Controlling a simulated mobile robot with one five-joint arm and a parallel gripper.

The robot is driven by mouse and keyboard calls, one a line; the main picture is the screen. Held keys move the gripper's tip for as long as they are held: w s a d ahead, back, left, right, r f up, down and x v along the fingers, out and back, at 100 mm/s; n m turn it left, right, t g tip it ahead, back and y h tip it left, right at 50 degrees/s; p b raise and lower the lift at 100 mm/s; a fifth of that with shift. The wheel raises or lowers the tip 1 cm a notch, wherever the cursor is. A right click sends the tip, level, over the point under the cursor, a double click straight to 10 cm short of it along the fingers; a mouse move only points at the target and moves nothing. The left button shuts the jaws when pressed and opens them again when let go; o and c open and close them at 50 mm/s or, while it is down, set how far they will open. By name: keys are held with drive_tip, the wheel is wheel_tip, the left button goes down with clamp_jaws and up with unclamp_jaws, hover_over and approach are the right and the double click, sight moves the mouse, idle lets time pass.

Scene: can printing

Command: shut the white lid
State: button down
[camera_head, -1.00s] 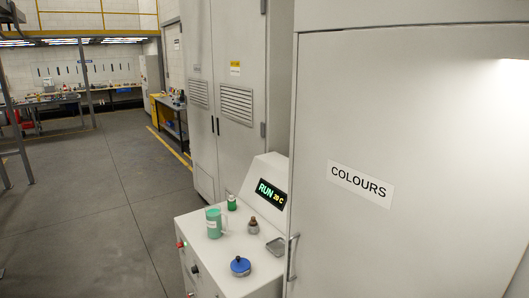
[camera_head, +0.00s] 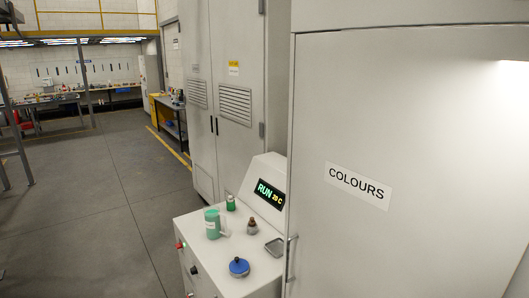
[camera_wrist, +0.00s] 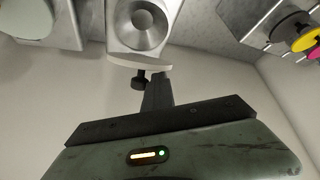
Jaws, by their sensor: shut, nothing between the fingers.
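In the wrist view, a thin pale disc (camera_wrist: 140,62), which looks like the white lid, shows nearly edge-on. A black knob (camera_wrist: 138,80) sticks out from its side nearest me. Just beyond it is a light grey unit with a round grey funnel-like opening (camera_wrist: 148,22). My gripper (camera_wrist: 160,74) is shut and empty, its dark fingers just right of the knob and close to the disc. I cannot tell whether they touch. Neither the lid nor my gripper shows in the head view.
In the head view, a console (camera_head: 225,262) carries a green mug (camera_head: 212,224) and a blue-topped pot (camera_head: 239,267), beside the closed COLOURS cabinet (camera_head: 400,120).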

wheel_tip(320, 180, up, 8)
drive_tip(key=p, duration=0.7)
drive_tip(key=shift+f, duration=0.2)
drive_tip(key=shift+f, duration=0.1)
